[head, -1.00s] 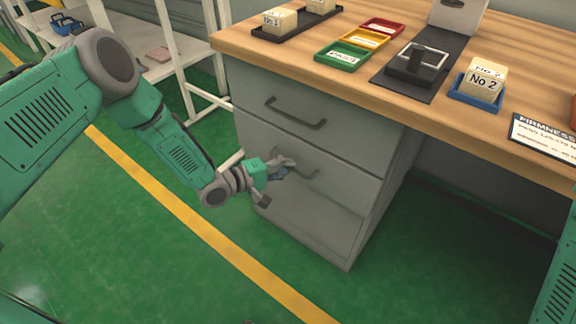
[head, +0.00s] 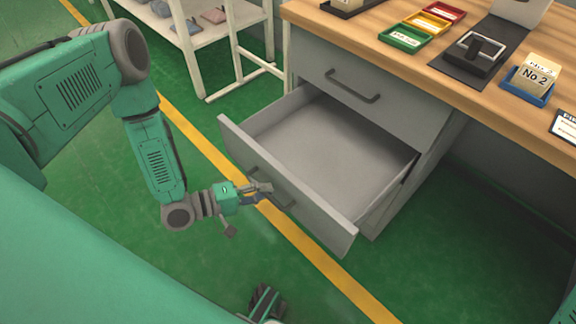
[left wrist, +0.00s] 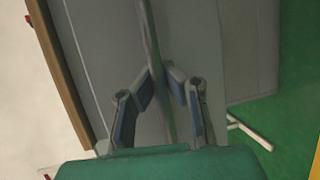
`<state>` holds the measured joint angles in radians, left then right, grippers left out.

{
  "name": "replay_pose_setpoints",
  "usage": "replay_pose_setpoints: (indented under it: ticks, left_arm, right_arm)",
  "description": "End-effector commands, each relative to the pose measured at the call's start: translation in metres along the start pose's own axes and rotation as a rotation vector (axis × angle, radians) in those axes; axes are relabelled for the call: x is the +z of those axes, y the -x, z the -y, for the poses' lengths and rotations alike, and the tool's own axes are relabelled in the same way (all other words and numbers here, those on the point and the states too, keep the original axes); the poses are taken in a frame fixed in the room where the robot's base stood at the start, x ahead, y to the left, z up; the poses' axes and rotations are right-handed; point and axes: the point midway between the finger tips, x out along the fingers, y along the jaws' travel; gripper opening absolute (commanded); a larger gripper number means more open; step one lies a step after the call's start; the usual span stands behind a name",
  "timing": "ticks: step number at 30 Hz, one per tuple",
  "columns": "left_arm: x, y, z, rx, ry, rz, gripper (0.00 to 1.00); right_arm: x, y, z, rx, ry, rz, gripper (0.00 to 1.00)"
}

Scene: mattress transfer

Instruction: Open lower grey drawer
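The lower grey drawer (head: 325,150) is pulled out of the grey cabinet under the bench, and its inside looks empty. Its front panel (head: 300,205) faces me and carries a dark bar handle (head: 282,200). My left gripper (head: 266,190) is at this handle. In the left wrist view the handle bar (left wrist: 152,40) runs between the two fingers (left wrist: 165,78), whose tips close in on it from both sides. The upper drawer (head: 375,95), with its own handle (head: 352,86), is shut.
The wooden bench top (head: 400,75) holds green (head: 404,38), yellow and red trays, a black stand and a blue holder (head: 527,86) with a No 2 block. A white shelf (head: 225,30) stands behind on the left.

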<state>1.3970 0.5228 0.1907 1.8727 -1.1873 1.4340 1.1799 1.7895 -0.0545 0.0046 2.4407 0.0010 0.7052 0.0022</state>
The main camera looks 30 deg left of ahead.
Motion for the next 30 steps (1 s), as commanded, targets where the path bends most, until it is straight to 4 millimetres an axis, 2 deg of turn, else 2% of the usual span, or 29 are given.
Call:
replay_pose_setpoints:
  ticks: [1,3,9,15,26,28,29,30]
  left_arm:
    - [0.006,0.014,0.004,-0.008,0.006,0.001,0.0]
    - [0.012,0.028,0.008,-0.007,0.006,0.003,0.0]
    - [0.023,0.053,0.014,-0.003,0.005,0.005,0.0]
    - [0.026,0.063,0.016,-0.003,0.002,0.003,0.0]
    - [0.026,0.064,0.016,-0.001,0.002,0.003,0.0]
    - [0.026,0.064,0.016,0.0,0.002,0.004,0.25]
    - [0.026,0.064,0.016,0.0,0.002,0.004,0.31]
    - [0.026,0.063,0.016,0.0,0.002,0.004,0.31]
  right_arm:
    - [0.0,0.004,0.0,0.0,0.0,0.0,0.29]
    - [0.0,0.006,0.0,0.0,0.0,0.0,0.29]
    - [0.0,0.009,0.0,0.0,0.0,0.0,0.29]
    - [0.0,0.01,0.0,0.0,0.0,0.0,0.29]
    - [0.0,0.01,0.0,0.0,0.0,0.001,0.29]
    - [0.0,0.01,0.0,0.0,0.0,0.001,0.29]
    - [0.0,0.01,0.0,0.0,0.0,0.001,0.29]
    - [0.0,0.01,0.0,0.0,0.0,0.001,0.29]
